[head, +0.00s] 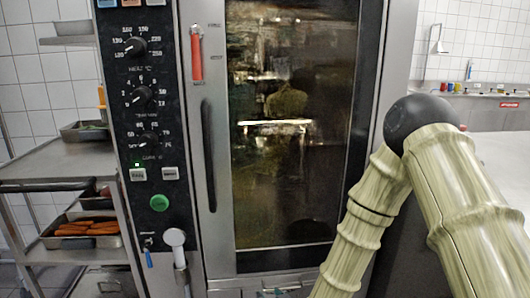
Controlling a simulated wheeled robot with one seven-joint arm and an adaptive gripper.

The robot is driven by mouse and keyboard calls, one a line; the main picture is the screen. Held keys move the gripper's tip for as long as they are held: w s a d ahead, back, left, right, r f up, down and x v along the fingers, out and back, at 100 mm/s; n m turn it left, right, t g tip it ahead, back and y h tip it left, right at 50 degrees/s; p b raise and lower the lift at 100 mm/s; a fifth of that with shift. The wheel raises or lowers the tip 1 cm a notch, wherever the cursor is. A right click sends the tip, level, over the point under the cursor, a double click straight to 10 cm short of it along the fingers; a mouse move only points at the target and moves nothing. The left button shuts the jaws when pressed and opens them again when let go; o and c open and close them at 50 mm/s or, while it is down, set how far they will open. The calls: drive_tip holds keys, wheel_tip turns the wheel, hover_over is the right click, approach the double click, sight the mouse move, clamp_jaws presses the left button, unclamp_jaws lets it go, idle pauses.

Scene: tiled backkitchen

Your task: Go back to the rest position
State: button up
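My arm, pale green and ribbed like bamboo with a dark round joint, shows at the right of the head view. It bends at that joint, and its lower link runs down out of the bottom of the picture. My gripper is not in the picture, so its state and whatever it may hold are hidden. The arm stands in front of the right edge of a large steel oven (365,60), whose glass door (285,190) is shut.
The oven's control panel (130,60) has several dials and a green button. A steel rack (60,165) at the left holds a tray of carrots (50,243). A dark vertical handle (209,155) is on the oven door. A pale counter (495,145) lies at the right.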

drive_tip(key=s+d+f+m+g+h, duration=0.1)
drive_tip(key=s+d+f+g, duration=0.15)
drive_tip(key=s+f, duration=0.3)
drive_tip(key=s+d+f+g+h, duration=0.1)
drive_tip(key=s+d+f, duration=0.3)
drive_tip(key=f, duration=0.2)
drive_tip(key=s+d+f+m+g+h, duration=0.1)
drive_tip(key=s+d+f+g, duration=0.3)
drive_tip(key=s, duration=0.5)
drive_tip(key=s+d+f+m+g+h, duration=0.1)
drive_tip(key=s+d+f, duration=0.4)
drive_tip(key=s, duration=0.4)
drive_tip(key=s+d+f+m+g+h, duration=0.1)
drive_tip(key=s+d+f+g, duration=0.2)
drive_tip(key=s+d, duration=0.5)
wheel_tip(320, 180, up, 22)
drive_tip(key=s+a+p, duration=0.1)
drive_tip(key=a+p, duration=0.1)
drive_tip(key=p, duration=2)
drive_tip(key=shift+s+a+r, duration=0.15)
drive_tip(key=shift+s+a, duration=0.1)
